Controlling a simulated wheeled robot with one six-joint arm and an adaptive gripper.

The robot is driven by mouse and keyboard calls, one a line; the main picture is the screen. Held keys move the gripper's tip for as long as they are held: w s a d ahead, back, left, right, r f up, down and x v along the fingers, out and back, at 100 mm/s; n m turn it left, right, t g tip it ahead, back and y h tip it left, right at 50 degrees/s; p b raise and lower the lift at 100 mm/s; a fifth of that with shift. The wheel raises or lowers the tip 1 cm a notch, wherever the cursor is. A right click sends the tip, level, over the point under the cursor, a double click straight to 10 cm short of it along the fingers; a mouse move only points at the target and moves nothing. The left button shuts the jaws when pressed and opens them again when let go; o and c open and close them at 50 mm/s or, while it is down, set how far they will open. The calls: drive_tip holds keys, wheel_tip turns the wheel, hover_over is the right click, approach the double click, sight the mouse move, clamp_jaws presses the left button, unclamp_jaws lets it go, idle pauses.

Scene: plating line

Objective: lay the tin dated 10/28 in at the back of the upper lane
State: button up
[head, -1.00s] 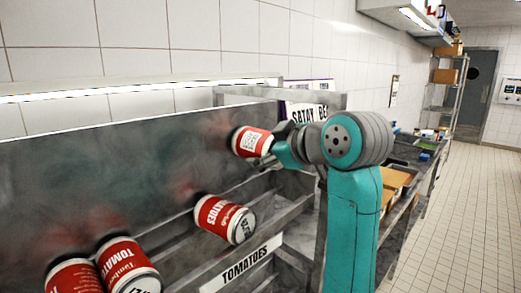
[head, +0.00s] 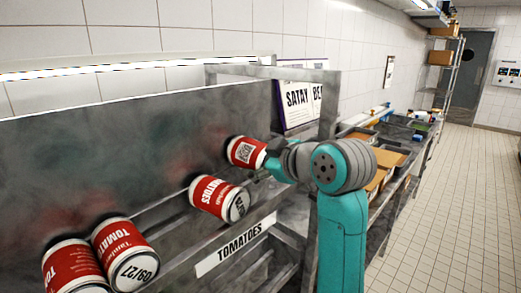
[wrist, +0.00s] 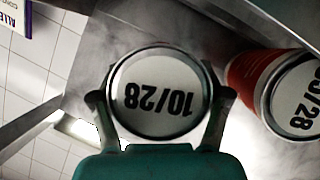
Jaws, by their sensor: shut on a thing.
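My gripper (wrist: 160,115) is shut on the tin dated 10/28 (wrist: 160,95), whose pale end with the upside-down date faces the wrist camera. In the head view the held tin (head: 246,152) is red with a white code patch and lies roughly level, close to the rack's grey back panel. It is above and to the right of a red tomato tin (head: 212,195) lying in a lane of the rack (head: 175,255). That tin's end shows at the right of the wrist view (wrist: 298,98), its date partly cut off. My fingers are partly hidden in the head view.
Two more red tins lie at lower left, one (head: 125,255) dated 09/27 and one beside it (head: 72,268). A TOMATOES label (head: 235,246) is on the rack's front rail. A grey frame post (head: 329,105) and a SATAY sign (head: 300,97) stand behind my arm.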

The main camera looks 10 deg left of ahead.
drive_tip(key=shift+f, duration=2.05)
drive_tip(key=o, duration=1.6)
